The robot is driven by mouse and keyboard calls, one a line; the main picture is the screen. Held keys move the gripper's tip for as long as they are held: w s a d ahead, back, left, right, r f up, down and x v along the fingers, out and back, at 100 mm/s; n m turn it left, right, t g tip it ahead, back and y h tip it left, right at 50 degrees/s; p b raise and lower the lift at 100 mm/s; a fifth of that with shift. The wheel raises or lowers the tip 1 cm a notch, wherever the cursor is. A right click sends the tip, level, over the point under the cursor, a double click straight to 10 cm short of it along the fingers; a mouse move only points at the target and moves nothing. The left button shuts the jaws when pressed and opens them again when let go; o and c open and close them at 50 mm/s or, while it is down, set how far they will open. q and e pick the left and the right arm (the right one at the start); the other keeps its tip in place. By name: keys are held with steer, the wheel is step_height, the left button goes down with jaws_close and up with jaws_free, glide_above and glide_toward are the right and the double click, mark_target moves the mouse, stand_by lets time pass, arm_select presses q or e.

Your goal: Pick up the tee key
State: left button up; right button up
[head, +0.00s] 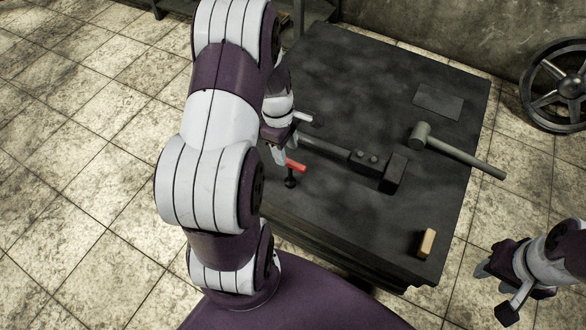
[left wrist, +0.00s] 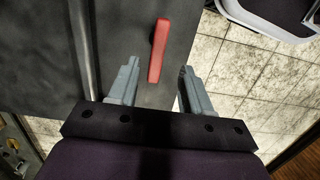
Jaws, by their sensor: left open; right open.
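The tee key has a red bar handle (head: 296,165) and a dark lower part below it, near the left edge of the dark table (head: 330,215). In the left wrist view the red bar (left wrist: 158,50) lies lengthwise ahead, its near end about between the fingertips with gaps on both sides. My left gripper (head: 289,138) is open beside the tee key and holds nothing; my arm hides part of the table behind it. It also shows in the left wrist view (left wrist: 160,67). My right gripper (head: 495,290) is open and empty, off the table at lower right.
A long dark tool with a block end (head: 393,172) lies right of the tee key. A mallet (head: 421,133), a flat dark plate (head: 438,101) and a small wooden block (head: 427,243) are on the table. A spoked wheel (head: 560,86) stands by the wall. The table's front middle is clear.

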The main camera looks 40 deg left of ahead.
mark_target(290, 161)
arm_select(q)
step_height(290, 161, down, 3)
steer(key=shift+d+r+b, duration=0.1)
steer(key=shift+d+b, duration=0.05)
steer(key=shift+b, duration=0.2)
steer(key=f+b, duration=0.2)
steer(key=f, duration=0.1)
steer(key=f+b, duration=0.1)
steer(key=f, duration=0.1)
steer(key=shift+w+d+f, duration=0.2)
steer(key=shift+w+d, duration=0.1)
steer(key=shift+d, duration=0.1)
steer(key=shift+r, duration=0.15)
arm_select(e)
step_height(290, 161, down, 4)
steer(key=shift+f, duration=0.25)
arm_select(q)
steer(key=shift+c, duration=0.7)
jaws_close()
